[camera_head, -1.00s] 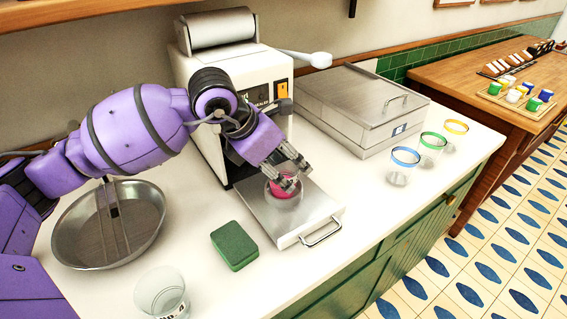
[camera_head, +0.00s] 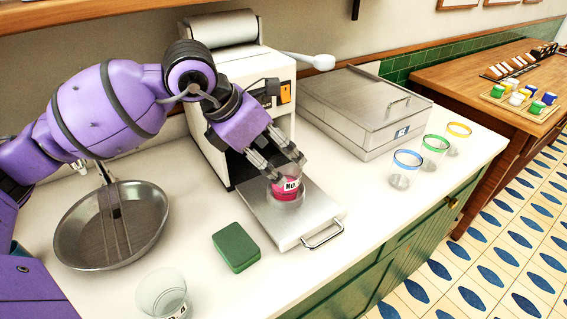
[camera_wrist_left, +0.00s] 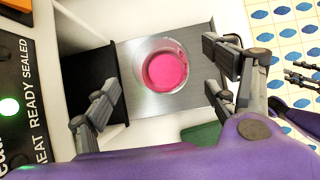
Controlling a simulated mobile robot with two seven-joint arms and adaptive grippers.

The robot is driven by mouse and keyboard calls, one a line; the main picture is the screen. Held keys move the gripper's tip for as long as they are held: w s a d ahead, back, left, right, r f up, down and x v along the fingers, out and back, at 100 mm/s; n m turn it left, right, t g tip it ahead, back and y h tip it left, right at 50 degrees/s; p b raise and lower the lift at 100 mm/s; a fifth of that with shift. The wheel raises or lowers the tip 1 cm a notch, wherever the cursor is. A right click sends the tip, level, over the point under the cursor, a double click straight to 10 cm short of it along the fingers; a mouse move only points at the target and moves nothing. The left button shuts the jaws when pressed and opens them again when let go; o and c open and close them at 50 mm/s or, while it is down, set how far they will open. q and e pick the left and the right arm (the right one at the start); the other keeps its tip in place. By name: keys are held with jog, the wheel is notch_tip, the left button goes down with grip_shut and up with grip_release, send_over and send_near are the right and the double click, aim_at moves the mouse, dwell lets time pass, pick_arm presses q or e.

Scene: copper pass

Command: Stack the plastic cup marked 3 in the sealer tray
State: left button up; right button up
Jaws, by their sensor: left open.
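A clear plastic cup with pink inside (camera_head: 287,188) stands upright on the metal sealer tray (camera_head: 314,217). Its label reads "No."; I cannot make out the number. Clear wall shows around and below the pink; I cannot tell whether this is one cup or two nested. My left gripper (camera_head: 277,165) is open just above the cup. In the left wrist view its fingers (camera_wrist_left: 165,88) stand wide apart, with the pink cup (camera_wrist_left: 166,70) between them and clear of both. Dark fingers that look like my right gripper (camera_wrist_left: 301,78) show at the right edge, over the floor.
The sealer machine (camera_head: 213,150) stands behind the tray. A green sponge (camera_head: 236,247), an empty clear cup (camera_head: 160,293) and a metal pan (camera_head: 75,235) lie left. A steel box (camera_head: 350,105) and blue-, green- and yellow-rimmed cups (camera_head: 405,170) stand right.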

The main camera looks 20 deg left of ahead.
pick_arm(q)
jog(key=v, duration=0.6)
jog(key=shift+r, duration=0.15)
